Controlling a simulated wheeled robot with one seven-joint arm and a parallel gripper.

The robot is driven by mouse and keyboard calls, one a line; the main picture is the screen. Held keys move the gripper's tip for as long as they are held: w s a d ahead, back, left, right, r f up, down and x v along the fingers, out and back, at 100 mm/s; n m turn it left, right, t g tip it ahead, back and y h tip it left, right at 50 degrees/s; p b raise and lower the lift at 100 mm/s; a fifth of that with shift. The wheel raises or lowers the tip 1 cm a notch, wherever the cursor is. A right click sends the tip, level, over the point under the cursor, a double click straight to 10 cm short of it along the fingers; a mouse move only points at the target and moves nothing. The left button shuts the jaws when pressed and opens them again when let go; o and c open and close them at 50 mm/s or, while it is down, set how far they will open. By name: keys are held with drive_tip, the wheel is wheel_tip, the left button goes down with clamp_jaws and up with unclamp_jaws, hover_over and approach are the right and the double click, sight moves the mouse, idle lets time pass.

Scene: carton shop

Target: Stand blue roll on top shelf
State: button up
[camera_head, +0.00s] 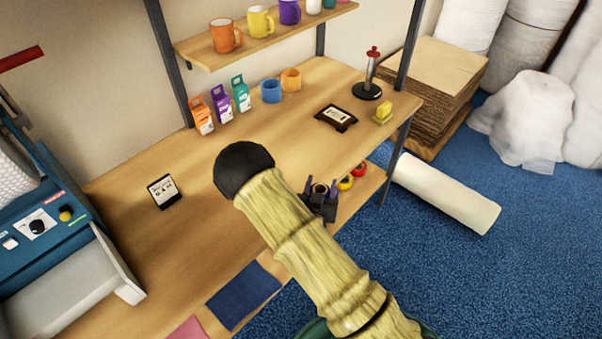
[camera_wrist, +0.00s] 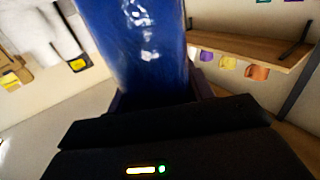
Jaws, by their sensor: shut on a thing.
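In the wrist view the blue roll (camera_wrist: 138,45) is a shiny blue cylinder, its far end cut off by the picture edge. My gripper (camera_wrist: 160,98) is shut on it, with a dark purple finger on each side. In the head view my gripper (camera_head: 319,192) is just right of my sleeved arm, by the table's front edge; I cannot make out the blue roll there. A wall shelf (camera_head: 268,42) with several mugs is at the top of the head view. The shelf (camera_wrist: 240,42) also shows in the wrist view, with mugs hanging below it in the picture.
The table (camera_head: 190,155) bears small cartons (camera_head: 221,104), two mugs, a black-framed card (camera_head: 336,117), a stamp-like stand (camera_head: 371,85) and a yellow block (camera_head: 383,113). Red and yellow rolls (camera_head: 352,177) lie on a lower shelf. A blue machine (camera_head: 45,225) stands left.

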drive_tip(key=s+d+f+n+y+b, duration=0.1)
drive_tip(key=d+f+b, duration=0.4)
drive_tip(key=f, duration=0.6)
drive_tip(key=s+d+f+n+y+b, duration=0.1)
drive_tip(key=s+d+f+y+b, duration=0.1)
drive_tip(key=s+d+f+b, duration=0.2)
drive_tip(key=d+f+b, duration=0.1)
drive_tip(key=d+f, duration=0.2)
drive_tip(key=f, duration=0.4)
drive_tip(key=shift+d+f, duration=0.25)
drive_tip(key=shift+f, duration=0.05)
